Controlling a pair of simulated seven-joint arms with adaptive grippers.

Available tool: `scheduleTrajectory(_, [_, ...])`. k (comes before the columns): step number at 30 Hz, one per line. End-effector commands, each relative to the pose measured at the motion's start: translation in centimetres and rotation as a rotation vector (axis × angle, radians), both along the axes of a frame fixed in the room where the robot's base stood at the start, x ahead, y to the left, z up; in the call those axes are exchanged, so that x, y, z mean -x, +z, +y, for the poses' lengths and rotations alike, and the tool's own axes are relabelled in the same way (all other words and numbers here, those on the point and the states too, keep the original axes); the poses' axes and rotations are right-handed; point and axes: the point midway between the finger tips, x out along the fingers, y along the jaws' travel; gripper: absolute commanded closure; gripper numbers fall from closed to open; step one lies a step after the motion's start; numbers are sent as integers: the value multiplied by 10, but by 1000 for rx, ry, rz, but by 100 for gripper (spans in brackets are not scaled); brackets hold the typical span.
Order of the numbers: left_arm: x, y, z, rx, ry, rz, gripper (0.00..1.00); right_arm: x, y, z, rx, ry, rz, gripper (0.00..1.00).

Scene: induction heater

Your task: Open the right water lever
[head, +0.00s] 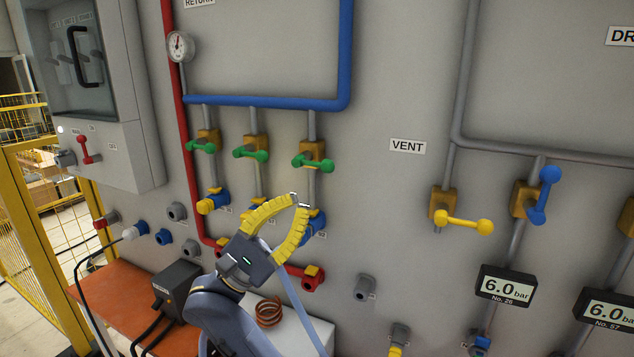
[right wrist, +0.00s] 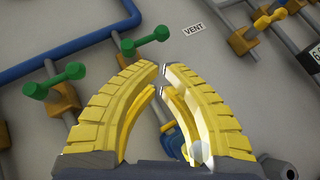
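Three green levers sit on brass valves below the blue pipe, each lying across its vertical pipe. The rightmost green lever (head: 313,163) also shows in the right wrist view (right wrist: 145,47). The middle green lever (head: 250,155) and left green lever (head: 200,146) are beside it; a second one shows in the right wrist view (right wrist: 54,82). My right gripper (head: 299,201) has yellow curved fingers with the tips together, nothing seen between them. It is below the rightmost green lever, apart from it in the head view. My left gripper is out of view.
A yellow lever (head: 464,222) and an upright blue lever (head: 546,195) are on the right. The blue pipe (head: 265,102) and red pipe (head: 180,120) frame the green valves. A black box (head: 177,288) and copper coil (head: 268,312) are low. The wall around the VENT label (head: 408,146) is clear.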

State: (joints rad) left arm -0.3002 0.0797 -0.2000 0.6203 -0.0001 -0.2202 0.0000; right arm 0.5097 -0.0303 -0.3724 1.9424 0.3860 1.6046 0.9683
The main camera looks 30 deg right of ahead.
Motion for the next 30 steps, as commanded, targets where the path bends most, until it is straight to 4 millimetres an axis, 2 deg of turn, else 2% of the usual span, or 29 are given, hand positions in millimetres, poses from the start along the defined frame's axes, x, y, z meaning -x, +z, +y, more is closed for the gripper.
scheduleTrajectory(6, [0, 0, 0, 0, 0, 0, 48, 3, 22, -23, 1, -1, -2, 100])
scheduleTrajectory(12, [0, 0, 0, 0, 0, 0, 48, 5, 34, -35, 0, -1, 1, 100])
scheduleTrajectory(30, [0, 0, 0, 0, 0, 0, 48, 5, 39, -41, 1, 0, 1, 100])
